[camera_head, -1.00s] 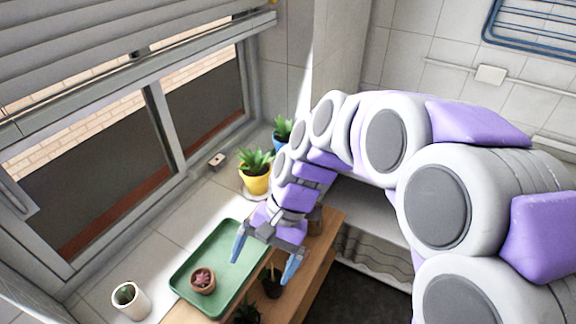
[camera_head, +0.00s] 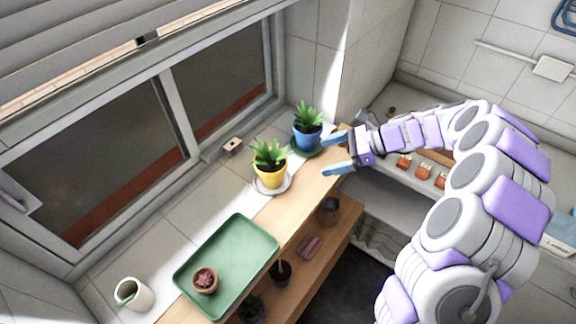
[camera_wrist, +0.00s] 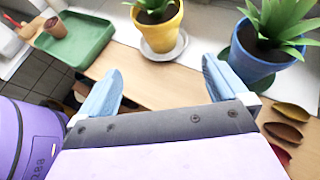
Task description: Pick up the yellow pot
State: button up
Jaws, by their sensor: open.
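The yellow pot (camera_head: 269,178) holds a green spiky plant and stands upright on a white saucer (camera_head: 286,184) on the tiled ledge by the window. It also shows at the top of the wrist view (camera_wrist: 158,28), cut off by the frame edge. My gripper (camera_head: 330,153) is open and empty, over the wooden shelf to the right of the yellow pot and close to the blue pot (camera_head: 307,138). In the wrist view, its two blue fingers (camera_wrist: 160,88) are spread wide, with bare wood between them. The yellow pot is beyond the fingertips, not touching them.
The blue pot with its plant stands just behind and right of the yellow one. A green tray (camera_head: 245,265) with a small terracotta pot (camera_head: 205,281) lies in front. A white pot (camera_head: 133,294) is at lower left. Small pots sit on the lower shelf.

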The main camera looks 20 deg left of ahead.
aim_at(276, 172)
jog(key=b+x, duration=0.1)
jog(key=x, duration=0.9)
jog(key=shift+d, duration=0.1)
jog(key=shift+f+b+x, duration=0.1)
jog(key=shift+b+x, duration=0.2)
jog(key=shift+x, duration=1.65)
jog(key=shift+f+b+x, duration=0.15)
jog(key=shift+b+x, duration=0.1)
jog(key=shift+x, duration=1.7)
jog(key=shift+w+d, duration=0.15)
jog(key=shift+c, duration=0.8)
jog(key=c, duration=0.9)
